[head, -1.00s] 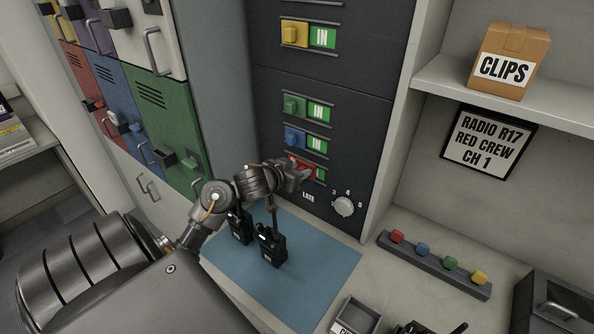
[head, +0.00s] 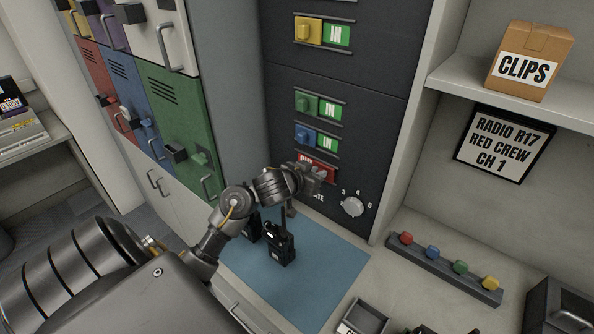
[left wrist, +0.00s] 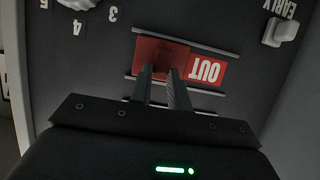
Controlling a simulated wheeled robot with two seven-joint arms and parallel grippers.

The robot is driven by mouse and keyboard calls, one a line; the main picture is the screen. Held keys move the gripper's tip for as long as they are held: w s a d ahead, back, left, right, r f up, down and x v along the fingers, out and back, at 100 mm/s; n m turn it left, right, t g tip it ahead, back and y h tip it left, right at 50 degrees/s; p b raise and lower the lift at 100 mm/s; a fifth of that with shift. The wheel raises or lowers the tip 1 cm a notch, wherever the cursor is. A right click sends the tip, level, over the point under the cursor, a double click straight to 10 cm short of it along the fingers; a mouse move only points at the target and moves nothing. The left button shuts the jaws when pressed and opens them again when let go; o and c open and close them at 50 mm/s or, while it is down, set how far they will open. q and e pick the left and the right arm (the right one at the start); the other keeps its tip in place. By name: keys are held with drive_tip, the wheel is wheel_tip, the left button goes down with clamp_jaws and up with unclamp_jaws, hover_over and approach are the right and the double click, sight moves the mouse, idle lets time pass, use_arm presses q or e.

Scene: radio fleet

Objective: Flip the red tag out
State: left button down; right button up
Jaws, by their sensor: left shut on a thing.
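The red tag (left wrist: 150,53) is a slider in the lowest row of the dark panel (head: 375,130). My left gripper (left wrist: 165,74) is shut on its raised knob. In the upside-down left wrist view, a red OUT label (left wrist: 206,71) is uncovered beside the tag. In the head view my left gripper (head: 319,176) hides part of this row, and the OUT label (head: 304,159) shows partly at its left. No green IN shows in this row. My right gripper is not in view.
Above, the blue tag (head: 304,135), green tag (head: 304,103) and yellow tag (head: 307,31) each sit left of a green IN label. A dial (head: 352,206) is close to my gripper's right. Radios (head: 280,246) stand on a blue mat (head: 325,285) below my arm.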

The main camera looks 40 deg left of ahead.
use_arm(q)
drive_tip(key=shift+d+f, duration=0.15)
drive_tip(key=c, duration=1.6)
unclamp_jaws()
drive_tip(key=shift+o, duration=1.4)
drive_tip(key=shift+d, duration=0.2)
drive_tip(key=shift+a, duration=0.1)
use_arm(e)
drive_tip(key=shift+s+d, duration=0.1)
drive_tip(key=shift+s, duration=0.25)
use_arm(q)
drive_tip(key=shift+a, duration=0.15)
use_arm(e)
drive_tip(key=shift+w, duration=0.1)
